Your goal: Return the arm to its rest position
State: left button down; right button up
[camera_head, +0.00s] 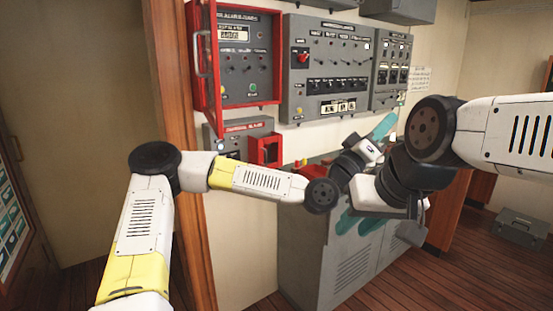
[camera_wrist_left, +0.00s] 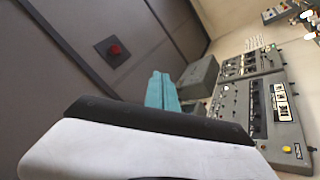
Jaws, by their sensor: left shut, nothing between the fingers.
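My left arm comes in from the left with white and yellow links and bends over toward the middle in the head view. Its gripper (camera_head: 384,126) has teal fingers pointing up and right, in front of the grey cabinet and below the wall panels. In the left wrist view the teal fingers (camera_wrist_left: 163,92) are together and empty. My right arm comes in from the right and folds down to the middle. The teal parts of my right gripper (camera_head: 357,223) show low in front of the grey cabinet, partly covered by the wrist, so its opening is unclear. The two wrists overlap in the picture.
A red-framed wall box (camera_head: 277,60) stands with its door open at the left. A grey switch panel (camera_head: 328,85) is beside it. A small red-fronted box (camera_head: 240,140) is below. A grey floor cabinet (camera_head: 305,255) stands behind my arms. A grey case (camera_head: 520,228) lies on the wooden floor.

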pick_arm(q)
jog(key=s+d+f+m+g+y, duration=0.2)
jog(key=f+m+g, duration=0.15)
jog(key=f, duration=0.25)
jog(key=s+d+f+m+g+y, duration=0.2)
jog(key=s+f+m+g, duration=0.15)
jog(key=f, duration=0.35)
jog(key=w+a+f+y, duration=0.1)
jog(key=a+f+y, duration=0.3)
jog(key=a+f, duration=0.15)
jog(key=s+a+r+n+y, duration=0.15)
jog(key=a+n+y, duration=0.6)
jog(key=a, duration=1.95)
jog(key=s+a+r+n+y, duration=0.2)
jog(key=s+a+r+y, duration=0.1)
jog(key=s+a, duration=0.9)
jog(key=s, duration=0.2)
jog(key=shift+s+n, duration=0.35)
